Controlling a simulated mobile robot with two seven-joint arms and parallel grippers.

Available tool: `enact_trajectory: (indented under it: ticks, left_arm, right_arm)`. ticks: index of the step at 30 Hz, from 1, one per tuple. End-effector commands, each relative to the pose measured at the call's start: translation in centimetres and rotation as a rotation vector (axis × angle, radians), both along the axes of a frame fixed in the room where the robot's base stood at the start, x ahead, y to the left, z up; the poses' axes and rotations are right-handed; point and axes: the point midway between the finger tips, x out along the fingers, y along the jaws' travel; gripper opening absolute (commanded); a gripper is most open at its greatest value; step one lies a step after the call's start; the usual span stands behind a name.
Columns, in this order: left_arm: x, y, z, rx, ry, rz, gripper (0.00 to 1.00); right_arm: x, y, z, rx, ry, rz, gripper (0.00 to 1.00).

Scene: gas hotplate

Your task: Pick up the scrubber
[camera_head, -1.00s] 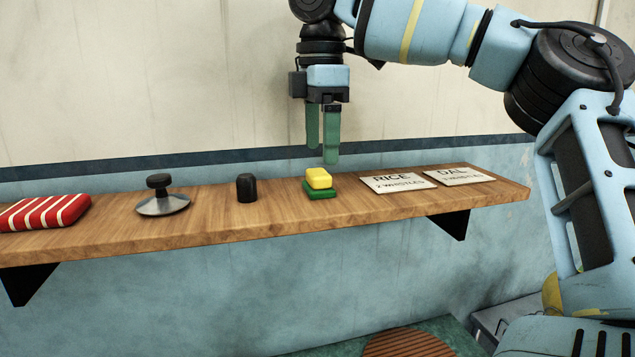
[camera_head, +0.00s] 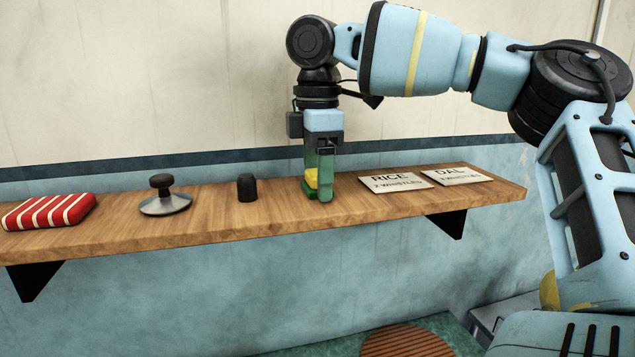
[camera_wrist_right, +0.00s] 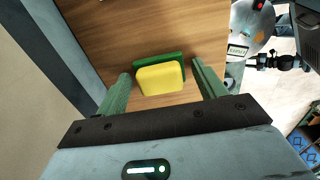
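The scrubber, a yellow block on a green pad, sits on the wooden shelf (camera_head: 270,215). In the head view only a strip of the scrubber (camera_head: 311,180) shows, partly hidden by the green fingers. My right gripper (camera_head: 318,182) points down at the shelf with its fingers around the scrubber. In the right wrist view the scrubber (camera_wrist_right: 161,77) lies between the two fingertips of the right gripper (camera_wrist_right: 163,80). The gripper is open, with a gap on each side of the scrubber. My left gripper is not in view.
Left of the scrubber stand a black cylinder (camera_head: 247,187), a metal disc with a black knob (camera_head: 164,201) and a red-striped cloth (camera_head: 48,212). To its right lie the RICE card (camera_head: 396,182) and the DAL card (camera_head: 457,175). The wall is behind the shelf.

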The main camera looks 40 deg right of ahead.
Motion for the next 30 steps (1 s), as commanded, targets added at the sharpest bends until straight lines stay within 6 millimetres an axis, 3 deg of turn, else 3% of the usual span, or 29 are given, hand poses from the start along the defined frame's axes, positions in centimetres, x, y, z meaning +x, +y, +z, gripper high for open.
enact_trajectory:
  ticks: [1, 8, 20, 30]
  left_arm:
    - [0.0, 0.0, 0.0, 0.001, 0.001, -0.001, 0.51]
    - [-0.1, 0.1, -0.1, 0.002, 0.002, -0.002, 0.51]
    - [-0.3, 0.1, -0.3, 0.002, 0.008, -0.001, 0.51]
    - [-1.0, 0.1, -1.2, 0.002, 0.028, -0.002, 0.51]
  right_arm:
    - [0.0, 0.0, 0.0, 0.0, 0.0, 0.0, 0.63]
    - [0.0, 0.0, 0.0, 0.0, 0.0, 0.0, 0.33]
    - [0.1, 0.0, 0.5, -0.001, 0.0, 0.0, 0.32]
    - [0.1, 0.1, 3.6, 0.0, -0.001, 0.001, 0.32]
